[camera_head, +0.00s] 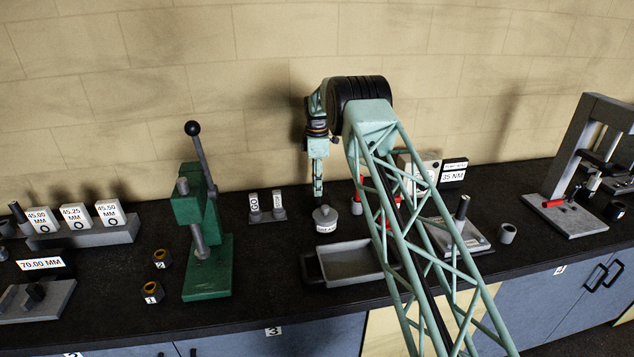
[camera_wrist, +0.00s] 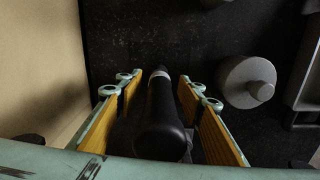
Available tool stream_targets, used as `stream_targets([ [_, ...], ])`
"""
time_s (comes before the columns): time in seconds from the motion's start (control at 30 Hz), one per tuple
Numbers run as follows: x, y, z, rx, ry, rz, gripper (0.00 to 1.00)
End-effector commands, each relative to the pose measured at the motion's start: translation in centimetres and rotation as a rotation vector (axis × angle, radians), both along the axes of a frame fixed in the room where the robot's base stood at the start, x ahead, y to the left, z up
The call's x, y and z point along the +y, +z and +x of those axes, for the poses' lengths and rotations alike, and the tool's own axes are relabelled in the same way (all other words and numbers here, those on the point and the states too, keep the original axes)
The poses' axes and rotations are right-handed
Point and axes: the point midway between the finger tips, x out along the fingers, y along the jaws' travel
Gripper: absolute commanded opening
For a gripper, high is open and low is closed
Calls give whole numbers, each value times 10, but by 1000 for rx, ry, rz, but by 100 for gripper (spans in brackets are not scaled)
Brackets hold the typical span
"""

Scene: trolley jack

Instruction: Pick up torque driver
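A black, rounded handle (camera_wrist: 160,115) with a pale band at its far end stands between my gripper's fingers in the wrist view; it looks like the torque driver. My gripper (camera_wrist: 158,80) is open, with yellow-padded fingers on either side of the handle and a visible gap on each side. In the head view my gripper (camera_head: 318,176) points down over the back of the bench, near the wall. The driver is hard to make out there, being narrow and dark among the fingers.
A grey knobbed cylinder (camera_wrist: 247,82) is close to the right of my gripper; it also shows in the head view (camera_head: 325,218). A grey tray (camera_head: 350,263) is in front. The GO/STOP blocks (camera_head: 266,207) and green press (camera_head: 207,240) stand left. The wall is close behind.

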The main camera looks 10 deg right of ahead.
Motion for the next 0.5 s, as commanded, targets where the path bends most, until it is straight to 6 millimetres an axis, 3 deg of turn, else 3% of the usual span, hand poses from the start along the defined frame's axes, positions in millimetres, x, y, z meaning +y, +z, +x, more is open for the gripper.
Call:
stream_targets([
  [0.5,0,-8,0,-1,0,0,35],
])
